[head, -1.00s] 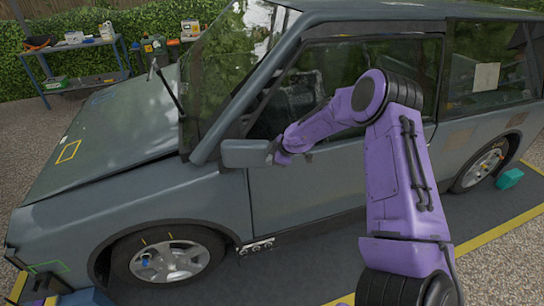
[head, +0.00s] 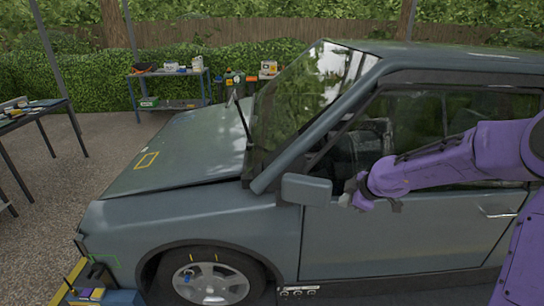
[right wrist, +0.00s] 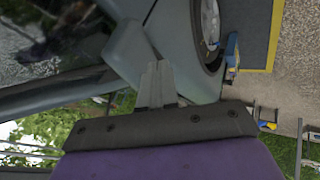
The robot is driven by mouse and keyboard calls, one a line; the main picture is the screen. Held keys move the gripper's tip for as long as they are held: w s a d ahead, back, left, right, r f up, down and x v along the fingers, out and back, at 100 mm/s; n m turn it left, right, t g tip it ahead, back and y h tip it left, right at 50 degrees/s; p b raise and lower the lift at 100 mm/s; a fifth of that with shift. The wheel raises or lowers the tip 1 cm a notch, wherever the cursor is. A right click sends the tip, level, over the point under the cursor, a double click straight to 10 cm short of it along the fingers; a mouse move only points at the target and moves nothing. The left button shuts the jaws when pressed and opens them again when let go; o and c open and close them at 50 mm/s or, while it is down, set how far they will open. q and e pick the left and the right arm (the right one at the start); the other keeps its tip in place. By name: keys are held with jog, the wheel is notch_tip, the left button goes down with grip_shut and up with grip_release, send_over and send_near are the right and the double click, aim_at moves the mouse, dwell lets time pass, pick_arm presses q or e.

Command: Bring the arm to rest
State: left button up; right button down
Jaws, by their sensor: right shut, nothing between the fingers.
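My right arm is purple and reaches in from the right in the head view. My right gripper (head: 352,199) is shut and empty, beside the van's side mirror (head: 307,189), close to the front door (head: 410,237). I cannot tell whether it touches the mirror. In the right wrist view the shut fingers (right wrist: 158,84) point toward the grey body of the van, and the mirror (right wrist: 124,50) shows beside them. My left gripper is not in view.
The grey van (head: 190,215) fills the middle and right. A tool table (head: 35,115) stands at the far left, and a shelf table (head: 168,73) with items stands by the hedge. A blue box (head: 105,297) sits by the front wheel. Paving at left is open.

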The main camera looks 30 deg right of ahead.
jog(key=s+a+f+m+h+b, duration=0.2)
jog(key=s+a+f+m, duration=0.1)
jog(key=f+m, duration=0.4)
jog(key=s+a+f+m+h+b, duration=0.25)
jog(key=f+m, duration=0.25)
jog(key=f, duration=0.4)
jog(key=s+a+f+m+h+b, duration=0.1)
jog(key=s+a+f+m+b, duration=0.1)
jog(key=s+a+f+m, duration=0.4)
jog(key=s+a+f+g+y+b, duration=0.1)
jog(key=s+a+f+g, duration=0.1)
jog(key=s+f, duration=0.7)
jog(key=s+a+f+n+g+b, duration=0.1)
jog(key=s+a+f+g+b, duration=0.1)
jog(key=s+f, duration=0.7)
jog(key=shift+s+a+n+y, duration=0.3)
jog(key=shift+s+a+y, duration=0.05)
jog(key=shift+a, duration=0.2)
